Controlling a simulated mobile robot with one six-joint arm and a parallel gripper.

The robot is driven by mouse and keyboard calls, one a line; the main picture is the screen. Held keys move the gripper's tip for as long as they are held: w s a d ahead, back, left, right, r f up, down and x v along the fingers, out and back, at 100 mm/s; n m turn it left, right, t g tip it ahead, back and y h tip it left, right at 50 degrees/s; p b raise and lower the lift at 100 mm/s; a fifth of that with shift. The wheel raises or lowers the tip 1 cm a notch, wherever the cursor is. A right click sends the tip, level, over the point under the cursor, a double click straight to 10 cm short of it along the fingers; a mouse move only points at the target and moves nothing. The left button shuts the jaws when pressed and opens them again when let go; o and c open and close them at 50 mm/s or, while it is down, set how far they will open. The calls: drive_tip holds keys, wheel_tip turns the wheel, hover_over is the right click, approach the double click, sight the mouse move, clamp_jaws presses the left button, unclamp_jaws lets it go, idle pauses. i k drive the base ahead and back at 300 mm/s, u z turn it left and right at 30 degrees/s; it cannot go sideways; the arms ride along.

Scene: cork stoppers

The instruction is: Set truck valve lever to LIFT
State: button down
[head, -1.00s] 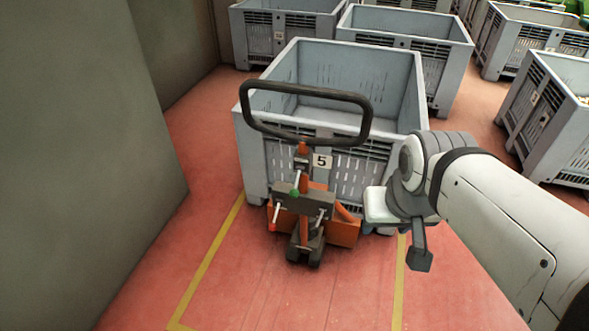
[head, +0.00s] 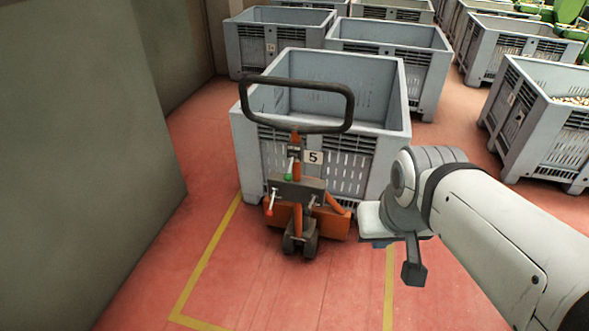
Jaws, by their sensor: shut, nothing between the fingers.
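The orange hand pallet truck (head: 326,222) stands in front of the grey crate numbered 5, its black loop handle (head: 346,105) upright. On its dark grey valve block (head: 304,189) are thin pale levers. One has a red knob (head: 268,212) and points down to the left. Another pale rod (head: 311,202) shows at the right of the block. Lever labels are too small to read. My gripper (head: 413,272) hangs below my wrist, shut and empty, to the right of the truck and apart from it.
Crate 5 (head: 392,163) stands close behind the truck. A grey wall (head: 80,160) rises at left. More crates (head: 540,125) stand behind and to the right. Yellow floor lines (head: 207,255) bound the bay, and the red floor in front of the truck is clear.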

sight(288, 177)
drive_tip(key=z, duration=0.3)
drive_tip(key=i, duration=0.95)
drive_tip(key=z, duration=0.05)
